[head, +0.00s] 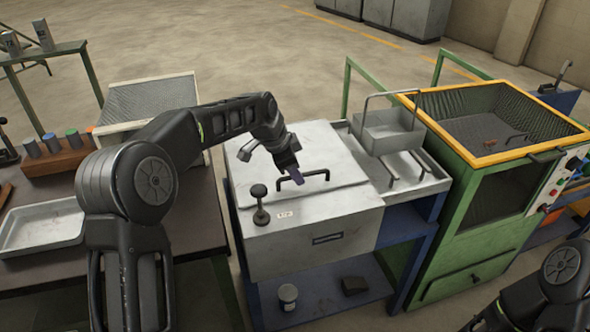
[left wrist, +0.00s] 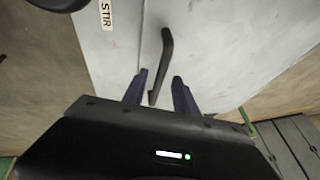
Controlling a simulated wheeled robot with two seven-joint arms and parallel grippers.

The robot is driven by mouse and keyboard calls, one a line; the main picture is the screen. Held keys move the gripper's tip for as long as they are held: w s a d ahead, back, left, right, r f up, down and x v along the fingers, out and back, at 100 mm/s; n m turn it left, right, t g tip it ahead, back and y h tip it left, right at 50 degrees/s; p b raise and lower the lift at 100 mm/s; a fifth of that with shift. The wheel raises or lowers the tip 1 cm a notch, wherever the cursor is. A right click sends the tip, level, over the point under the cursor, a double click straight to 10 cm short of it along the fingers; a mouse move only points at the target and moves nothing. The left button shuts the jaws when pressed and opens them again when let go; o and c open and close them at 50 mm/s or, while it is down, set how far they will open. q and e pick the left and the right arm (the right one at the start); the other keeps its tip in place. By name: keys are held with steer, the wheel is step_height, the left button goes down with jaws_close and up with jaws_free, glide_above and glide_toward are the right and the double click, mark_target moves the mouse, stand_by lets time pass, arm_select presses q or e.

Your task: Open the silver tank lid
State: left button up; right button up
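The silver tank (head: 310,237) stands right of the dark workbench, on a blue frame. Its flat lid (head: 330,150) lies closed on top and carries a black bar handle (head: 316,174). My left gripper (head: 287,170) is just above the handle's left part in the head view. In the left wrist view the two fingers (left wrist: 158,90) are apart, with the lower end of the handle (left wrist: 163,58) appearing between them. I cannot tell whether they touch it. My right arm shows at the lower right of the head view; its gripper is out of view.
A black knob lever (head: 261,205) stands on the tank's front left corner. A metal tray (head: 42,228) lies on the left workbench.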

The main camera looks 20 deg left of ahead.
arm_select(q)
jaws_close()
stand_by(1.4)
